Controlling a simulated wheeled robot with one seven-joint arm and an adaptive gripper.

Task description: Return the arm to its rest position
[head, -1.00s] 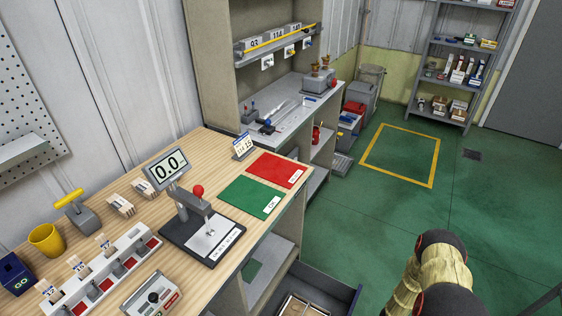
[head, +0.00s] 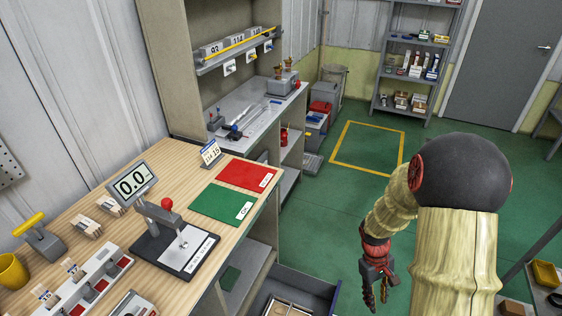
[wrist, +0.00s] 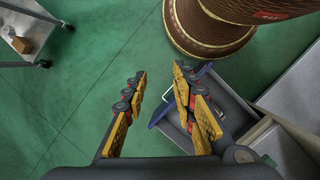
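My arm (head: 455,240), with pale ribbed links and a dark round joint, stands at the right of the head view. My gripper (head: 381,291) hangs from it, pointing down over the green floor, to the right of the workbench. In the wrist view my gripper (wrist: 160,76) has its two yellow-and-dark fingers spread apart. Nothing is held between them. The open drawer lies behind the right finger in that view.
The wooden workbench (head: 85,235) carries a gauge stand (head: 172,243), a green mat (head: 222,203) and a red mat (head: 246,175). An open drawer (head: 325,288) juts out below. A cart (head: 530,285) stands at right. Floor inside the yellow outline (head: 368,148) is clear.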

